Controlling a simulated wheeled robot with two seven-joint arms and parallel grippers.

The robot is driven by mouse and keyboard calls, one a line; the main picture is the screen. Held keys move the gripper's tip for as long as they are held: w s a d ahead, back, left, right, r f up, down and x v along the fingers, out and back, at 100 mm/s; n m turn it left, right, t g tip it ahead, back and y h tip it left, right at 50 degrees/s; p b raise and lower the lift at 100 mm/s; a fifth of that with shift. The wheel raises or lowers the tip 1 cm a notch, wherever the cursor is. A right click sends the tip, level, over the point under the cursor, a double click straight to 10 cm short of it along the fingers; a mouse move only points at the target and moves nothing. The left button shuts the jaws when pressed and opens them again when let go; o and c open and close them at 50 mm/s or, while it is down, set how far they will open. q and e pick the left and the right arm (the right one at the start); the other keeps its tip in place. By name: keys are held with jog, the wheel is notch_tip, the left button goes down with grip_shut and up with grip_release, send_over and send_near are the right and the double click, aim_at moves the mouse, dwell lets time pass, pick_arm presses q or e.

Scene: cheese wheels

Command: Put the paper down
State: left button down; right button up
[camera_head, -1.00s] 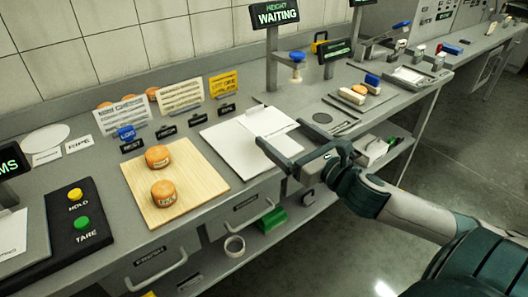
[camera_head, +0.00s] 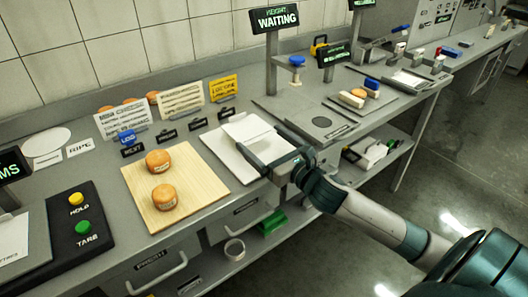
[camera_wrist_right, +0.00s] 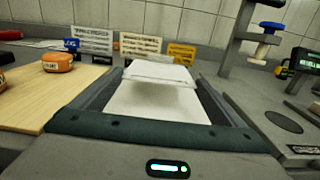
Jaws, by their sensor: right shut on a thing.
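My right gripper (camera_head: 259,139) is shut on a white paper (camera_head: 247,126), which lies between its fingertips. In the right wrist view the paper (camera_wrist_right: 158,72) shows at the far end between the two fingers. It is just above or on a larger white sheet or board (camera_head: 228,163) on the counter; I cannot tell whether they touch. The larger white surface also shows below it in the right wrist view (camera_wrist_right: 155,105). My left gripper is not in view.
A wooden board (camera_head: 205,195) with two orange cheese wheels (camera_head: 158,160) is to the left. Small signs (camera_head: 182,98) stand behind. A dark scale pad (camera_head: 322,122) and a height post (camera_head: 271,75) are to the right. The counter's front edge is under my right arm.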

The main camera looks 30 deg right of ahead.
aim_at(264, 156)
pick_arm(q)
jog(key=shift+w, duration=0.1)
pick_arm(e)
jog(key=shift+f, duration=1.9)
jog(key=shift+f, duration=0.2)
jog(key=shift+f, duration=0.1)
